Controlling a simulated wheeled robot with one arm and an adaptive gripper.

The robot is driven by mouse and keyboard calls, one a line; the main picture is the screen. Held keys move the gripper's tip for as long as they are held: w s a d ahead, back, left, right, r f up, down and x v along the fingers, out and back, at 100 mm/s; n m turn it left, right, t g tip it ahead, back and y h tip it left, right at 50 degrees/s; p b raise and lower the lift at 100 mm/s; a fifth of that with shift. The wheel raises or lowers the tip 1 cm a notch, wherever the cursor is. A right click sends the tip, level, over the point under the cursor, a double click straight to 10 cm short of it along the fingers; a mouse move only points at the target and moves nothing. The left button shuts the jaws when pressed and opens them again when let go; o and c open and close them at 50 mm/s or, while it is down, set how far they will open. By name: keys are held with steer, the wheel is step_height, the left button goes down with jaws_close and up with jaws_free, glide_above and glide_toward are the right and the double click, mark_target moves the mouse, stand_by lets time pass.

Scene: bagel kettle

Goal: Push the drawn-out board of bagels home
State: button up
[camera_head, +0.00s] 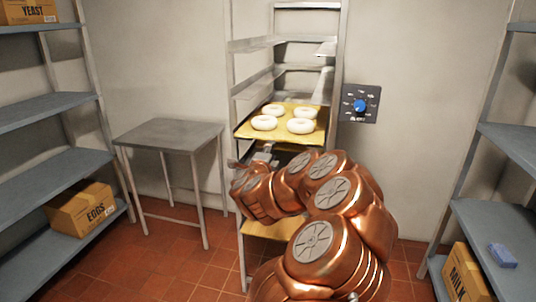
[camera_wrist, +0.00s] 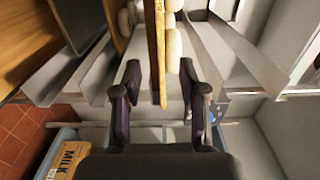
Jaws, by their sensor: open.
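A yellow board (camera_head: 282,136) with several pale bagels (camera_head: 302,126) sits level in the tall metal rack (camera_head: 237,190), its front edge sticking out toward me past the rack's front posts. My gripper (camera_head: 262,156) is just below and in front of this board, partly hidden by my copper arm. In the wrist view my gripper (camera_wrist: 158,72) is open, with one finger on each side of the board's edge (camera_wrist: 158,30). The board looks turned upright there, with bagels (camera_wrist: 173,48) along its right side. I cannot tell whether a finger touches it.
A lower board (camera_head: 268,229) shows beneath my arm. A bare metal table (camera_head: 170,135) stands left of the rack. Shelves with an eggs box (camera_head: 80,209) and a milk box (camera_head: 466,274) flank the tiled floor.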

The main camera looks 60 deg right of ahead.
mark_target(276, 140)
steer(key=p+x, duration=0.1)
steer(key=x, duration=0.3)
steer(key=shift+r, duration=0.1)
steer(key=shift+w+d, duration=0.2)
steer(key=shift+d, duration=0.25)
steer(key=shift+b+x, duration=0.8)
steer(key=shift+x, duration=2.1)
steer(key=shift+w+d, duration=0.1)
steer(key=shift+d, duration=0.25)
jaws_close()
steer(key=shift+d, duration=0.1)
